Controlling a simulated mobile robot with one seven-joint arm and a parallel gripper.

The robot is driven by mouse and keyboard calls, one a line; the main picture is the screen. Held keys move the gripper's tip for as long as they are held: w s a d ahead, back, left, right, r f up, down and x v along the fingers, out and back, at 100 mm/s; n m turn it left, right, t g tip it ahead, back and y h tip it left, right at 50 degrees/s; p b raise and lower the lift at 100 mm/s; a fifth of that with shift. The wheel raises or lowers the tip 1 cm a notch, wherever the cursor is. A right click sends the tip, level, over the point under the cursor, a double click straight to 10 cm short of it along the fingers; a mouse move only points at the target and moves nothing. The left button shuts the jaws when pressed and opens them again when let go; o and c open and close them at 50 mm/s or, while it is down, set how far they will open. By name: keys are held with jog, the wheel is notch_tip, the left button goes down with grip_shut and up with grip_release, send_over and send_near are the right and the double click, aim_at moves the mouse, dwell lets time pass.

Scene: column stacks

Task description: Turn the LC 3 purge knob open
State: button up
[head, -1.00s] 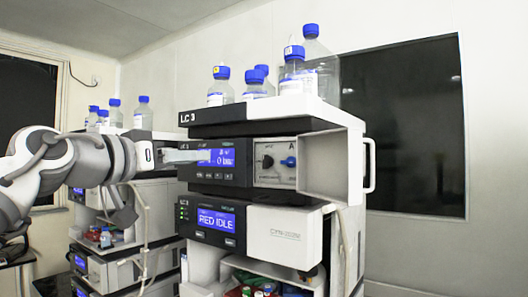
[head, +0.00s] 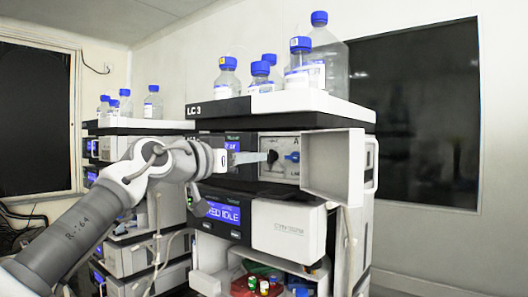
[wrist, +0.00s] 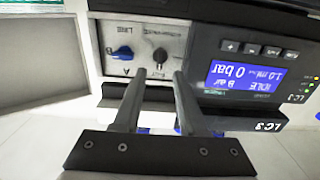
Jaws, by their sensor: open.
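The LC 3 unit shows a pale knob panel (head: 283,174) with a black knob (head: 272,156) and a blue knob (head: 292,157). In the wrist view, which is upside down, the black knob (wrist: 160,55) has a marked dial around it and the blue knob (wrist: 122,53) sits to its left beside a "LINE" label. The black knob appears to be the purge knob; its own label is too small to read. My gripper (wrist: 159,74) is open and empty, its fingertips just short of the black knob and roughly either side of it. In the head view my gripper (head: 264,157) reaches the panel from the left.
An open white door (head: 335,165) stands out to the right of the panel. Several blue-capped bottles (head: 300,65) stand on top. A blue display (wrist: 243,78) adjoins the panel. A lower module (head: 285,228) juts out below. Another stack (head: 128,125) stands at the left.

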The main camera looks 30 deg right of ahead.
aim_at(271, 156)
jog(key=p+x, duration=0.1)
jog(key=x, duration=0.4)
jog(key=shift+w+d, duration=0.15)
jog(key=shift+d, duration=0.1)
grip_shut()
